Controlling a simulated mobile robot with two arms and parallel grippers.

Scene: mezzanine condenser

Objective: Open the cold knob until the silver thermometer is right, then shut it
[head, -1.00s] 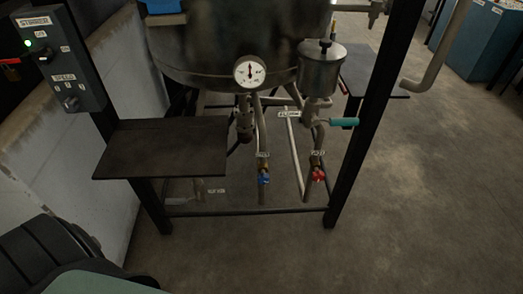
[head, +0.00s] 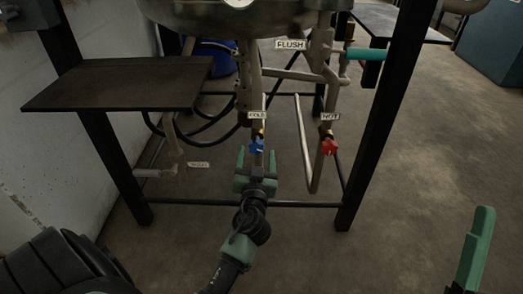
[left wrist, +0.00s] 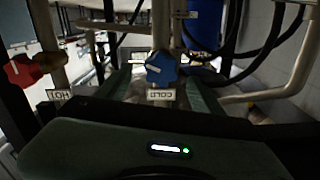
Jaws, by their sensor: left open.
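The blue cold knob (head: 257,146) sits on a thin pipe under the vessel, below a label reading COLD (head: 257,115). My left gripper (head: 256,165) is open just in front of it. In the left wrist view the blue knob (left wrist: 161,67) lies between the green fingers, and I cannot tell whether they touch it. The dial thermometer (head: 239,2) is cut off by the top edge of the head view, so its reading is hidden. A green part of my right gripper (head: 477,250) shows at the lower right; its jaws are unclear.
A teal-handled valve (head: 366,54) is above. A dark shelf (head: 120,83) and black frame posts (head: 385,110) flank the pipes. Open floor lies at right.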

